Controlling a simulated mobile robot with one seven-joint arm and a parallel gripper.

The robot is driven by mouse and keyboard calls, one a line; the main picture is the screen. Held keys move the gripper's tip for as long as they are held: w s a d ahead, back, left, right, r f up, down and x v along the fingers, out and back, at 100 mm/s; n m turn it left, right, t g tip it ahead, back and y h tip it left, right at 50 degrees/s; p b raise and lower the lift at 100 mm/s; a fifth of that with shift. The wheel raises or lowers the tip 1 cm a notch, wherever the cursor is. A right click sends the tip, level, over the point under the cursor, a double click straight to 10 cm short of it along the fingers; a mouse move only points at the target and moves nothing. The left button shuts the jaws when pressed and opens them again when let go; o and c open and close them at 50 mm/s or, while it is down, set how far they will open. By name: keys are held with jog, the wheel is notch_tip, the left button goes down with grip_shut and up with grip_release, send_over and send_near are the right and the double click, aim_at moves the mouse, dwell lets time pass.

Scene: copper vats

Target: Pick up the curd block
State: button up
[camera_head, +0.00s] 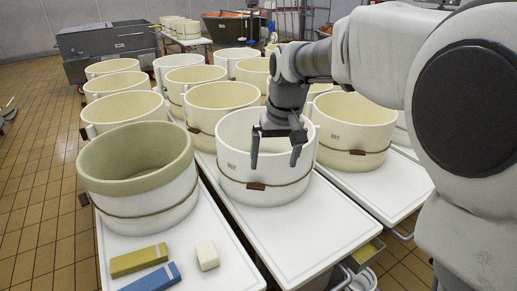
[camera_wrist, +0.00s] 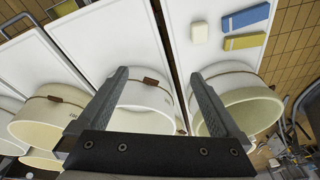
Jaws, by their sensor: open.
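The curd block appears to be the small cream block (camera_head: 207,255) standing on the white table at the lower left of the head view. It also shows in the wrist view as a pale block (camera_wrist: 199,32) near the top, right of centre. My gripper (camera_head: 275,160) hangs with its fingers pointing down at the white vat marked with a number, up and to the right of the block. Its two fingers are spread wide with nothing between them, as the wrist view also shows (camera_wrist: 158,74). The block is clear of the fingers and fully visible.
A yellow-olive block (camera_head: 138,261) and a blue block (camera_head: 152,279) lie left of the curd block. A green-rimmed vat (camera_head: 140,200) stands just behind them. The white vat (camera_head: 266,185) is below my gripper. The white table top (camera_head: 300,230) in front of it is bare.

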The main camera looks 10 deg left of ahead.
jog(key=w+a+f+n+g+b, duration=0.1)
jog(key=w+a+f+b, duration=0.3)
jog(key=a+f, duration=0.8)
jog(key=n+g+h+b, duration=0.1)
jog(key=n+b, duration=0.1)
jog(key=b, duration=0.5)
send_over(207, 251)
notch_tip(207, 251, down, 27)
jog(key=shift+r, duration=0.1)
jog(key=shift+a+f+b, duration=0.1)
jog(key=shift+f+b, duration=1.1)
jog(key=shift+f, duration=1.85)
jog(key=shift+r, duration=0.1)
jog(key=c, duration=1.5)
jog(key=shift+c, duration=0.2)
